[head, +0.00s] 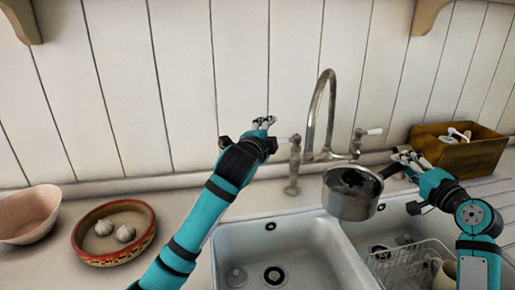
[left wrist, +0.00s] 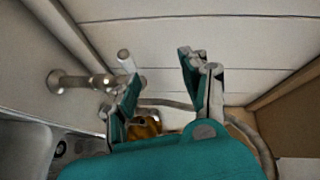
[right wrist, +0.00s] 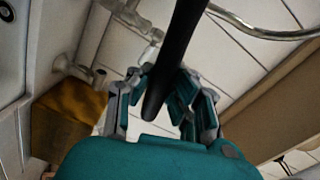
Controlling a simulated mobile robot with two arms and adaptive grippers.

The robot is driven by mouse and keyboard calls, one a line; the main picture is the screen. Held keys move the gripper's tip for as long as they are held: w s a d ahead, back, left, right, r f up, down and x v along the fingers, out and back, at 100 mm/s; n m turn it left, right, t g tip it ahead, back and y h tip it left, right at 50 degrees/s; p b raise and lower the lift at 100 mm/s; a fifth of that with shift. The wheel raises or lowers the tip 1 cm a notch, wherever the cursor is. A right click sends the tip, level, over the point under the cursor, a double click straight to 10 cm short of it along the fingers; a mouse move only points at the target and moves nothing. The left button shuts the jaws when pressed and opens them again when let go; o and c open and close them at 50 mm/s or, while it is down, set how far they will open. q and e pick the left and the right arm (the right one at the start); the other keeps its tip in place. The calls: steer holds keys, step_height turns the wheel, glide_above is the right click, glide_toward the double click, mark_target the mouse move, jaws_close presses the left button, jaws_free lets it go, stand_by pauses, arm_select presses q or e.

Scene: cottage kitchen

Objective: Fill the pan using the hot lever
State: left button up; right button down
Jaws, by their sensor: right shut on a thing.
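The metal pan (head: 349,203) is held roughly level over the sink divider, below and slightly right of the spout (head: 329,90); no water stream shows. My right gripper (head: 405,160) is shut on its black handle (right wrist: 175,60). The tap has a left lever (head: 289,139) and a right lever (head: 368,132), both with white ends; I cannot tell which is hot. My left gripper (head: 263,124) is open and empty, just left of the left lever. In the left wrist view, a white lever end (left wrist: 124,58) shows near one finger of my left gripper (left wrist: 160,78).
The left sink basin (head: 300,245) is empty. A wire rack (head: 405,262) with a mug (head: 445,275) stands in the right basin. A wooden box (head: 465,155) sits at the right. A painted bowl (head: 84,252) with garlic and a pinkish bowl (head: 28,214) stand left.

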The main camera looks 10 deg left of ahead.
arm_select(q)
steer(key=s, duration=0.8)
steer(key=shift+s+a+f, duration=0.15)
steer(key=shift+s+a, duration=0.1)
steer(key=shift+a, duration=0.15)
stand_by(0.6)
steer(key=shift+f, duration=0.1)
steer(key=shift+c, duration=0.2)
